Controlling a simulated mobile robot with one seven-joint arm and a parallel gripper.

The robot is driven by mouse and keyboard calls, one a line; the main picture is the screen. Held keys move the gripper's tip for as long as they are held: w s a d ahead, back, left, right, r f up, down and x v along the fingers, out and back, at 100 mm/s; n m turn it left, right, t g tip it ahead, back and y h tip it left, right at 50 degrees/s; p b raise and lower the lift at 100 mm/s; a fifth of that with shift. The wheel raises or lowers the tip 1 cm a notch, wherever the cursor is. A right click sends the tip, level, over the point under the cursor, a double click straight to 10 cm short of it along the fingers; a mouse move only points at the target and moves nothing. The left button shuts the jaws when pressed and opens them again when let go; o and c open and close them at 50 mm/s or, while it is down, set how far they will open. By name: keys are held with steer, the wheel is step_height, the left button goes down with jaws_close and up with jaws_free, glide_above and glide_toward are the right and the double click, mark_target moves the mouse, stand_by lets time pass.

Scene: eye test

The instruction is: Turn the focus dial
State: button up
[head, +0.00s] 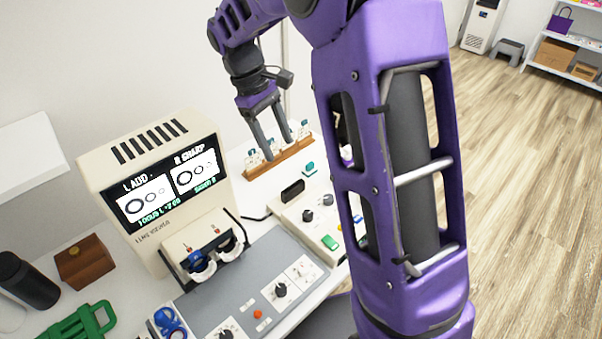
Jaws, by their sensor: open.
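My gripper (277,147) is open, fingers pointing down, just above or in front of a wooden rack (283,160) of small teal-tabbed pieces. I cannot tell whether it touches them. No dial is legibly labelled as focus. One black dial (281,290) sits on a white plate on the grey panel, and another dial (226,335) is cut by the bottom edge. Two dark knobs (308,215) are on a cream control box. The cream machine's screen (166,185) reads "L ADD" and "R SHARP", with small lines that seem to mention focus. My gripper is apart from all these dials.
A lens frame (205,258) stands before the machine. An orange-red button (258,314) is on the grey panel (222,292). A green object (75,327), wooden box (84,261) and black bottle (24,281) are at left. My purple arm hides the table's right side.

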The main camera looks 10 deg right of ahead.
steer(key=f+g, duration=0.1)
steer(key=b, duration=0.1)
glide_toward(308, 214)
steer(key=shift+n, duration=0.4)
steer(key=x, duration=0.8)
steer(key=shift+d+f, duration=0.1)
steer(key=shift+f, duration=0.15)
jaws_close()
